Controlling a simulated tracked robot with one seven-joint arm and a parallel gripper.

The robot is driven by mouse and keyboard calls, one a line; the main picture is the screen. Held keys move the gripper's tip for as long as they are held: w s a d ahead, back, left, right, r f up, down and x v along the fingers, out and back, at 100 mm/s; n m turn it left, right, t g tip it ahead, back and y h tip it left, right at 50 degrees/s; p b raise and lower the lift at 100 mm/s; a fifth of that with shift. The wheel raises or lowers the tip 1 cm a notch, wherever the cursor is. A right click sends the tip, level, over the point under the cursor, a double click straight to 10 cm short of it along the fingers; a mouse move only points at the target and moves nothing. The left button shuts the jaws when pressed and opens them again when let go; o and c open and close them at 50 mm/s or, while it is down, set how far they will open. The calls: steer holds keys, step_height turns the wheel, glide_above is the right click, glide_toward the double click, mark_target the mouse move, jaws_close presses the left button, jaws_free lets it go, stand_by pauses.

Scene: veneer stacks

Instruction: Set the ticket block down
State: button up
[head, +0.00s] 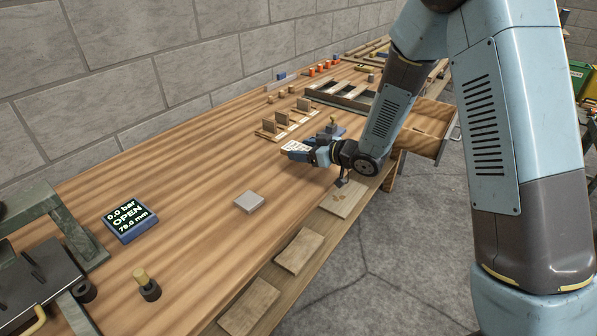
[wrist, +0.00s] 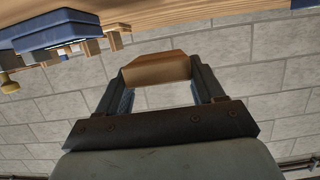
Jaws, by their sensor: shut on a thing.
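The ticket block (head: 294,147) has a white printed face in the head view. My gripper (head: 308,153) is shut on it and appears to hold it above the workbench (head: 210,165). In the wrist view the ticket block shows as a plain wooden-brown block (wrist: 157,69) between the two dark fingers. Its printed face is not visible there. The wrist picture looks inverted, with the bench edge (wrist: 190,14) along the top.
A grey square block (head: 249,202) lies on clear bench. Upright wooden pieces in a holder (head: 283,126) stand behind my gripper. A blue-framed display (head: 130,218) reads OPEN. Wooden plates (head: 299,251) lie along the front ledge. A drawer (head: 428,127) juts out right.

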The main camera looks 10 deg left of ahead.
mark_target(295, 178)
steer(key=f, duration=0.1)
steer(key=s+a+f, duration=0.1)
steer(key=s+f, duration=0.1)
steer(key=shift+a+f, duration=0.1)
steer(key=shift+a, duration=0.3)
steer(key=shift+s+a+f, duration=0.1)
steer(key=shift+f, duration=0.65)
steer(key=shift+s+a+f, duration=0.1)
steer(key=shift+f, duration=0.65)
steer(key=shift+f, duration=0.25)
steer(key=o, duration=1)
steer(key=shift+o, duration=0.2)
steer(key=v, duration=1.4)
